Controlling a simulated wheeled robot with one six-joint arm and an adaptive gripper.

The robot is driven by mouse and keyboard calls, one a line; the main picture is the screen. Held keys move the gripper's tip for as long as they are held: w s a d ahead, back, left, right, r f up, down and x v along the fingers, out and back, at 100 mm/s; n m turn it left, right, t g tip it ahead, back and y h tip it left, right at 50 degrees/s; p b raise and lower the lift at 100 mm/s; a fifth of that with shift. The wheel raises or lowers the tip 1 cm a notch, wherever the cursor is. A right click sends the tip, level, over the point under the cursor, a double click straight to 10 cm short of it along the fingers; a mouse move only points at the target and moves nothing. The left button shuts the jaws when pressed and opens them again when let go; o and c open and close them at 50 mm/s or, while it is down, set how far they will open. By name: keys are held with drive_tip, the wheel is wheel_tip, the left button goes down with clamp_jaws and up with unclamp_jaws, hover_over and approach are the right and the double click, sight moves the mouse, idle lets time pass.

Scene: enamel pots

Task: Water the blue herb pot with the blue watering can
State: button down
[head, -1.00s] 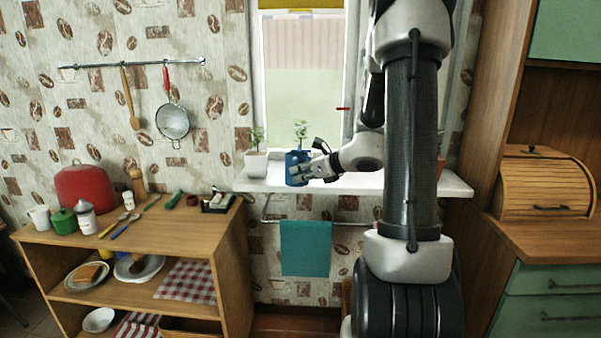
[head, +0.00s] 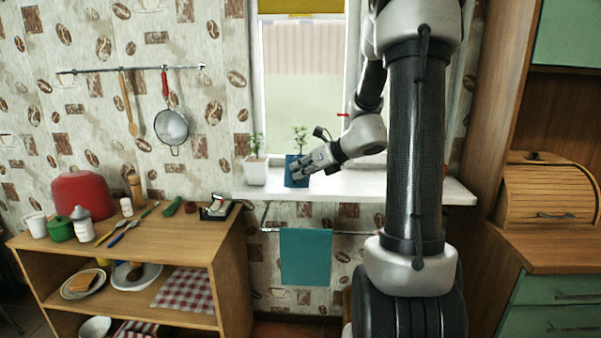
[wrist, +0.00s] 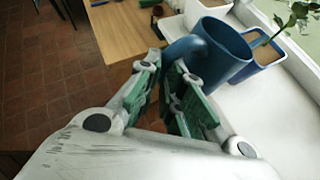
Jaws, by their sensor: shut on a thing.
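The blue watering can (wrist: 222,52) is a dark blue open-topped vessel in the wrist view. My gripper (wrist: 167,72) is shut on its handle, with green-padded fingers on either side. The blue herb pot (wrist: 266,48), with brown soil and a leafy green plant, is right beside the can's far side; whether they touch is unclear. In the head view the blue herb pot (head: 291,172) stands on the windowsill, its plant rising above it. My gripper (head: 304,170) is in front of it there and blends with the blue shapes. The can's spout is hidden.
A white herb pot (head: 256,172) stands just left on the white windowsill (head: 400,188). A wooden shelf unit (head: 170,245) with kitchen things stands at left, and a teal towel (head: 305,256) hangs below the sill.

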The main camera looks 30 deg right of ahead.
drive_tip(key=shift+w+d+r+m+g+y, duration=0.1)
drive_tip(key=shift+r+g+y, duration=0.1)
drive_tip(key=shift+r, duration=0.35)
drive_tip(key=shift+w+r+m+g+y, duration=0.1)
drive_tip(key=shift+r+g, duration=0.1)
drive_tip(key=shift+r, duration=0.35)
drive_tip(key=shift+w+d+r+m+g+y, duration=0.1)
drive_tip(key=shift+r+g, duration=0.1)
drive_tip(key=shift+r, duration=0.35)
idle(1.5)
